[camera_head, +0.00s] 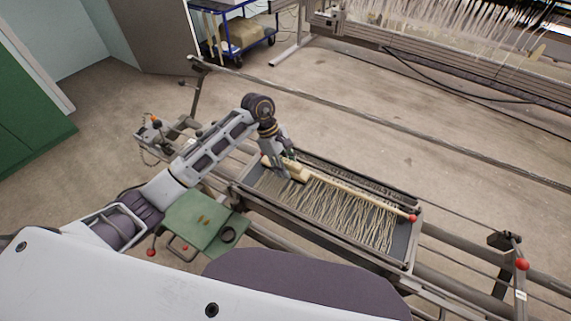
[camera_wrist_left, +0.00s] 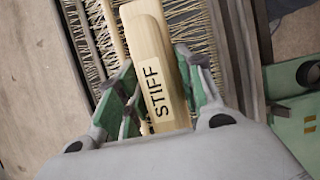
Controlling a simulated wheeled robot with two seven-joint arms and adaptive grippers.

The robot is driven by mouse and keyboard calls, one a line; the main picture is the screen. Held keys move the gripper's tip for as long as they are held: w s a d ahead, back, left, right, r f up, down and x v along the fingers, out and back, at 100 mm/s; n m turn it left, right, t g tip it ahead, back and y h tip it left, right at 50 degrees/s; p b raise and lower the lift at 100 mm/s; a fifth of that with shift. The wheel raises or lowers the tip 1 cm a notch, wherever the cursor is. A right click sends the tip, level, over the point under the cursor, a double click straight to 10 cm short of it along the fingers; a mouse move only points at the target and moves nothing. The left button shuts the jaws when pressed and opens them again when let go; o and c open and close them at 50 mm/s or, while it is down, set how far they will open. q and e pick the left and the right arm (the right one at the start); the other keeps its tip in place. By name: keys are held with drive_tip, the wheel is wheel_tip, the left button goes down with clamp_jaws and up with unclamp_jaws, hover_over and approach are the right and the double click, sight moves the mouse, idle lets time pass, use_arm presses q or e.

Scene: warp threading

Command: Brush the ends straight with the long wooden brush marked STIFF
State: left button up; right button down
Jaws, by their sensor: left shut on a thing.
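The long wooden brush marked STIFF (camera_wrist_left: 158,75) is between the green-padded fingers of my left gripper (camera_wrist_left: 155,95) in the left wrist view, with its lettering facing the camera. The pale thread ends (camera_head: 340,212) hang loosely and unevenly in the grey-framed tray (camera_head: 413,228). I cannot tell whether the bristles touch the ends. My right gripper is not in view.
A green plate (camera_head: 190,222) with a dark ring sits left of the tray. A long rail (camera_head: 400,146) runs behind the tray. A blue cart (camera_head: 262,42) and a loom (camera_head: 450,70) stand farther back, with bare floor between.

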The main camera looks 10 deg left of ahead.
sight(284, 191)
use_arm(q)
drive_tip(key=shift+f+b, duration=0.85)
drive_tip(key=shift+f, duration=1.5)
drive_tip(key=shift+f+b, duration=0.65)
drive_tip(key=shift+b, duration=0.05)
drive_tip(key=shift+s+a, duration=0.1)
drive_tip(key=shift+s, duration=0.1)
drive_tip(key=shift+s+a, duration=0.3)
drive_tip(key=shift+s, duration=0.65)
drive_tip(key=shift+s+a, duration=0.1)
drive_tip(key=shift+s, duration=0.25)
drive_tip(key=shift+s, duration=0.1)
